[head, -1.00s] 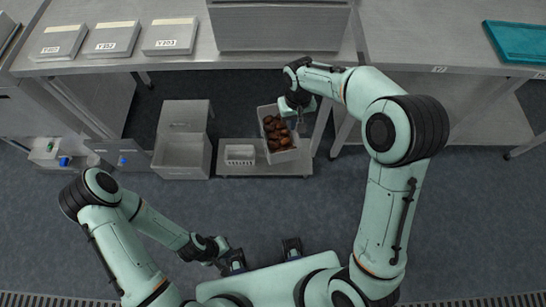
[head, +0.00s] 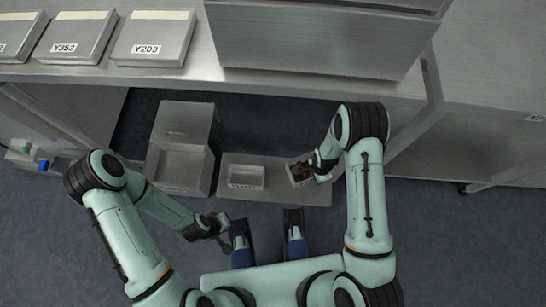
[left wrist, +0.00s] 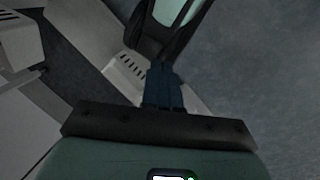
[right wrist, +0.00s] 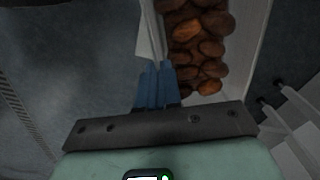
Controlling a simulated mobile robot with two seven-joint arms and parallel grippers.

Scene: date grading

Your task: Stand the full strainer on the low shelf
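The full strainer (head: 298,171) is a pale box filled with brown dates (right wrist: 197,45). In the head view it is at the right part of the low shelf (head: 300,196), partly hidden by my right wrist. I cannot tell whether its base touches the shelf. My right gripper (right wrist: 157,80) has its blue fingers shut on the strainer's near wall (right wrist: 150,30), with the dates beside the fingers. My left gripper (left wrist: 163,78) is shut with its fingers together and nothing visible between them, held near my base.
A small white slotted basket (head: 246,176) stands on the low shelf, left of the strainer. A grey metal bin (head: 183,162) stands left of the shelf. A steel table (head: 200,75) with labelled boxes (head: 152,38) overhangs behind. Dark floor lies in front.

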